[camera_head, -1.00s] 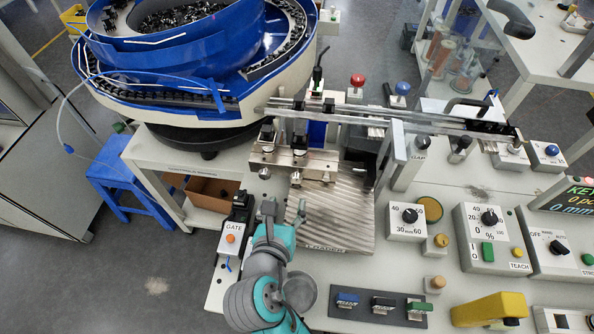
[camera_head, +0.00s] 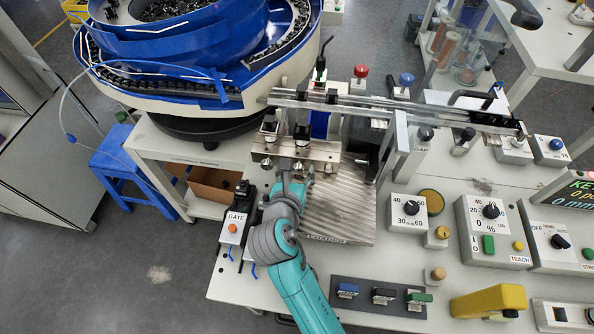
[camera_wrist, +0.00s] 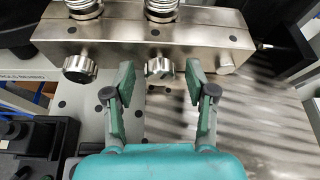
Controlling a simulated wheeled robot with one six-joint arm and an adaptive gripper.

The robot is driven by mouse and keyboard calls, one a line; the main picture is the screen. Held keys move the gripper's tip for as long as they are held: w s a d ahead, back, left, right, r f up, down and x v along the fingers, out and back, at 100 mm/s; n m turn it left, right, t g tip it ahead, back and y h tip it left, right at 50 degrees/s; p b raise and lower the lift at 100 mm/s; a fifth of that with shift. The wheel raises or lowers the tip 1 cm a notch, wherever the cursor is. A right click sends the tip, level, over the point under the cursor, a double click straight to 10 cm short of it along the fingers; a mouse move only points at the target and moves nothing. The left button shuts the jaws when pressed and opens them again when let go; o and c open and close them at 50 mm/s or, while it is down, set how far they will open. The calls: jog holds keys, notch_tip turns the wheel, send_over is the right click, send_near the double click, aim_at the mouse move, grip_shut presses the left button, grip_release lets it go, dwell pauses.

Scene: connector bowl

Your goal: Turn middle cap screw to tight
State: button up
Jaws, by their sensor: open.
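A metal block (camera_wrist: 120,38) carries a row of cap screws on its front face. In the wrist view the middle cap screw (camera_wrist: 158,70) is a knurled silver knob. It shows between the two green fingers of my gripper (camera_wrist: 160,80), which are spread apart, one on each side of it. I cannot tell whether they touch it. In the head view my gripper (camera_head: 293,168) is at the front of the block (camera_head: 318,151) and hides the middle screw. The left cap screw (camera_wrist: 79,67) is also knurled. The right one (camera_wrist: 226,63) is smaller and smoother.
A ridged metal plate (camera_head: 345,205) lies right of my gripper. The GATE box (camera_head: 235,227) stands to the left. Two spring-topped posts rise from the block, one at a spring (camera_wrist: 160,10). The blue bowl feeder (camera_head: 180,50) stands behind. Dial boxes (camera_head: 408,212) stand on the right.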

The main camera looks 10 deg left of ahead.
grip_shut()
jog(key=shift+d+m+y, duration=0.15)
jog(key=shift+m+y, duration=0.35)
jog(key=shift+m, duration=0.1)
jog(key=shift+m+y, duration=0.7)
jog(key=shift+m, duration=0.3)
grip_release()
jog(key=v, duration=1.2)
